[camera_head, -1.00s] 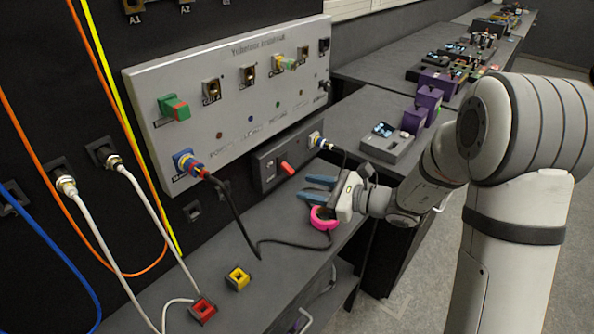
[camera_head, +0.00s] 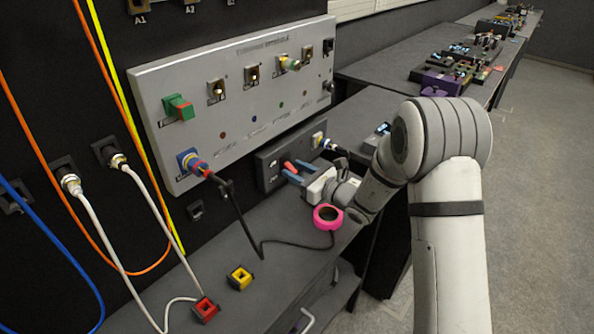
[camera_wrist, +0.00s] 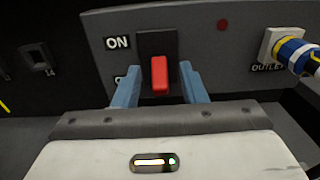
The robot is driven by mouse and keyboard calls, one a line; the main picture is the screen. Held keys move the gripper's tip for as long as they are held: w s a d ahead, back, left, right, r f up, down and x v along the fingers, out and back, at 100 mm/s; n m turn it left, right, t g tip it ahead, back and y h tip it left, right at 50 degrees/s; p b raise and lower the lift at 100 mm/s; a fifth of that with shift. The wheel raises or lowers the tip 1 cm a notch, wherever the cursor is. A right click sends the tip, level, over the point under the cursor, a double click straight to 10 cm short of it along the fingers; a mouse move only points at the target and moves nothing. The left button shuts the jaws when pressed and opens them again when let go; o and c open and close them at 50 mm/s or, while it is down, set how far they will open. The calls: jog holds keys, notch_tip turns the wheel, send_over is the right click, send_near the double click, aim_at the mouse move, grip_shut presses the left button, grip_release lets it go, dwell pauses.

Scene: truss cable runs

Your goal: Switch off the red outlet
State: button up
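A red switch lever (camera_wrist: 159,76) sits on a black plate of a small dark panel (camera_wrist: 205,45), with an ON label (camera_wrist: 118,43) at its upper left. A lower label is mostly hidden by my left finger. My gripper (camera_wrist: 159,68) is open, with one blue finger on each side of the lever. I cannot tell whether they touch it. In the head view, my gripper (camera_head: 290,172) is at the small panel (camera_head: 268,158), partly covering the lever.
A pink ring (camera_head: 327,217) lies on the shelf just below my gripper. A black cable (camera_head: 295,243) runs along the shelf. A large grey panel (camera_head: 240,130) stands to the left. Yellow (camera_head: 239,278) and red (camera_head: 205,309) square pieces sit near the front.

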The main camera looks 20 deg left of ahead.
jog(key=shift+c, duration=0.2)
grip_shut()
jog(key=shift+f, duration=0.1)
jog(key=shift+f+b, duration=0.3)
jog(key=shift+b, duration=0.8)
jog(key=shift+a+y+b, duration=0.1)
jog(key=shift+y+b, duration=0.3)
jog(key=shift+b, duration=0.35)
jog(key=shift+r, duration=0.15)
jog(key=shift+o, duration=0.2)
grip_release()
